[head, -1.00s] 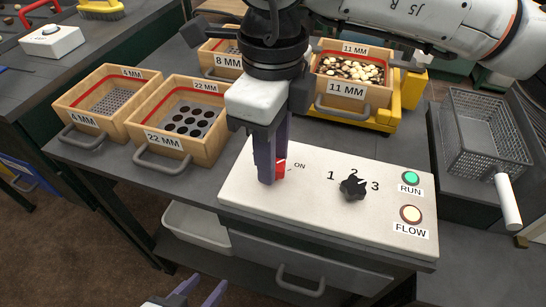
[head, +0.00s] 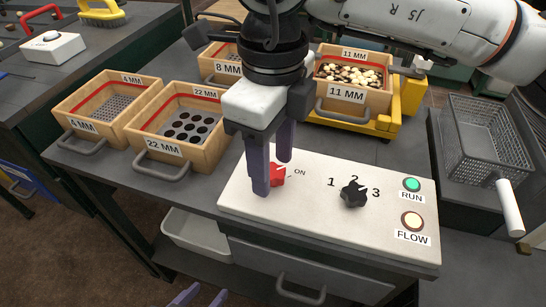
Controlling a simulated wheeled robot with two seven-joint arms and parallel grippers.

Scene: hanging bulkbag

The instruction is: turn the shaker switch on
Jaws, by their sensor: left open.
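The control panel (head: 320,220) is a pale slanted box. Its red switch (head: 278,174) sits at the upper left beside the ON mark (head: 299,172). My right gripper (head: 273,178) reaches down over the switch, its purple fingers apart. The nearer finger stands in front of the switch's left part and hides it; the other finger is behind and higher. The switch shows to the right of the nearer finger; I cannot tell whether they touch. My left gripper (head: 203,298) is open and empty at the bottom edge, only its fingertips showing.
A black selector knob (head: 353,193) marked 1, 2, 3, a green RUN button (head: 411,184) and a cream FLOW button (head: 412,220) share the panel. Wooden sieve boxes, such as the 22 MM box (head: 205,157), stand behind left. A wire basket (head: 487,135) is at right.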

